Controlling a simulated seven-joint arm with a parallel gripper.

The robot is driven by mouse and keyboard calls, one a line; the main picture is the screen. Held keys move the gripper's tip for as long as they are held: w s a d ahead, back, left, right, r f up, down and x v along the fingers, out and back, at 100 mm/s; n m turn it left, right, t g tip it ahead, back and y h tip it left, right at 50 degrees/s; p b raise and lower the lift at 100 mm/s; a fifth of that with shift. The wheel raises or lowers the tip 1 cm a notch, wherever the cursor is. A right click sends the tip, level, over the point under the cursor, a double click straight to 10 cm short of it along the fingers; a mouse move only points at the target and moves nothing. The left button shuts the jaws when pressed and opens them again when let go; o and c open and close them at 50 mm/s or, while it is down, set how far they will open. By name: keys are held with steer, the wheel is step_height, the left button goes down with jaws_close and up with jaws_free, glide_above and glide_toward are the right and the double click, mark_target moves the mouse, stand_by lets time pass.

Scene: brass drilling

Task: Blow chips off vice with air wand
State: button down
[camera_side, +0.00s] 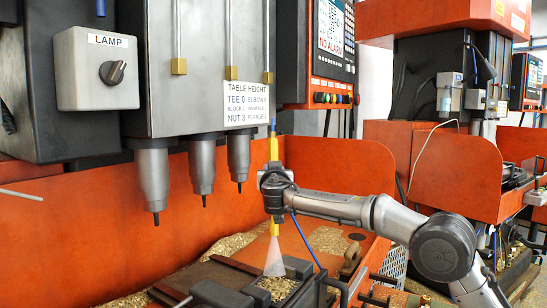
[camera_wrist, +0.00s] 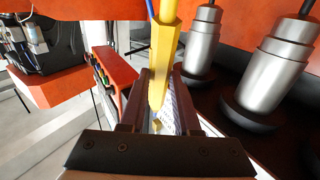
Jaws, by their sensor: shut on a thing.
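My gripper (camera_side: 274,190) is shut on the yellow air wand (camera_side: 274,149) and holds it upright above the vice. In the wrist view the yellow wand (camera_wrist: 163,62) stands between my two dark fingers (camera_wrist: 158,98). The wand's nozzle (camera_side: 275,229) points down, and a pale cone of air (camera_side: 274,258) spreads from it onto the vice. The dark vice (camera_side: 222,293) lies at the bottom of the side view, partly cut off by the frame. Brass chips (camera_side: 280,288) lie on it under the air cone.
Three drill spindles (camera_side: 202,166) hang left of my gripper. An orange guard (camera_side: 100,222) stands behind the vice. More chips (camera_side: 228,244) lie behind it. A grey lamp box (camera_side: 97,70) and a control panel (camera_side: 331,45) are above. A blue hose (camera_side: 305,240) hangs beside my arm.

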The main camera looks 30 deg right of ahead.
steer(key=shift+s+a+f, duration=0.1)
steer(key=shift+s+f, duration=0.1)
steer(key=shift+f, duration=0.7)
steer(key=shift+s+a+f, duration=0.15)
steer(key=shift+f, duration=0.75)
steer(key=shift+s+a+f, duration=0.1)
steer(key=shift+s+f, duration=0.1)
steer(key=shift+f, duration=0.7)
steer(key=shift+r, duration=0.1)
steer(key=shift+r, duration=2.95)
